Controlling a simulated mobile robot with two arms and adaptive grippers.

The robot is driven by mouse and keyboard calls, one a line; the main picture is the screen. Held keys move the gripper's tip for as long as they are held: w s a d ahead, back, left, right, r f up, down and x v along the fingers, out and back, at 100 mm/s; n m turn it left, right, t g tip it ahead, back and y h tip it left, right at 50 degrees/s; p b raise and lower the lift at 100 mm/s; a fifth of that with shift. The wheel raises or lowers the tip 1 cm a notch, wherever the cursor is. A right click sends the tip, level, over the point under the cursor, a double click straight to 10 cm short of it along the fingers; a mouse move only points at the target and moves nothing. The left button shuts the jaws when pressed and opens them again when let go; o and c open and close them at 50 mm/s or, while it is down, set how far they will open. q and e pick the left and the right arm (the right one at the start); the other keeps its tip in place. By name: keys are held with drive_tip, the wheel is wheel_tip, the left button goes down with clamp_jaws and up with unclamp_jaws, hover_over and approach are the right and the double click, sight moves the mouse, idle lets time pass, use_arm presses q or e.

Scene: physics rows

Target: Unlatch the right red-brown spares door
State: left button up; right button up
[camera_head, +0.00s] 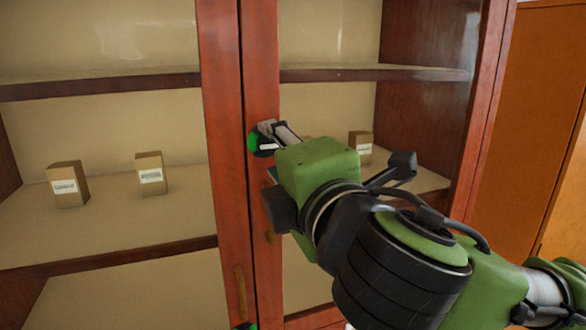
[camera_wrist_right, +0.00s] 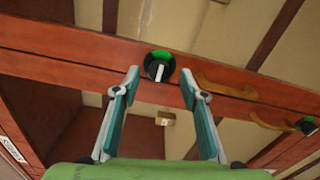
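The right red-brown door (camera_head: 262,60) is closed beside the left door, and shelves show through its frame. A round black and green latch with a pale pointer (camera_head: 254,141) sits on its inner stile. In the right wrist view the latch (camera_wrist_right: 159,66) has its green part at the top, with the pale pointer below. My right gripper (camera_head: 276,132) is at the latch. In its wrist view the gripper (camera_wrist_right: 158,76) is open, one fingertip on each side of the latch. Whether the fingers touch it, I cannot tell. My left gripper is not in view.
A second latch (camera_wrist_right: 306,125) sits further along the frame. Two curved handles (camera_wrist_right: 226,87) are on the adjoining stiles. Small brown boxes (camera_head: 68,185) stand on the shelves. An orange-brown panel (camera_head: 525,120) stands to the right.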

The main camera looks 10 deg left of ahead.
drive_tip(key=v, duration=0.9)
drive_tip(key=shift+d, duration=0.1)
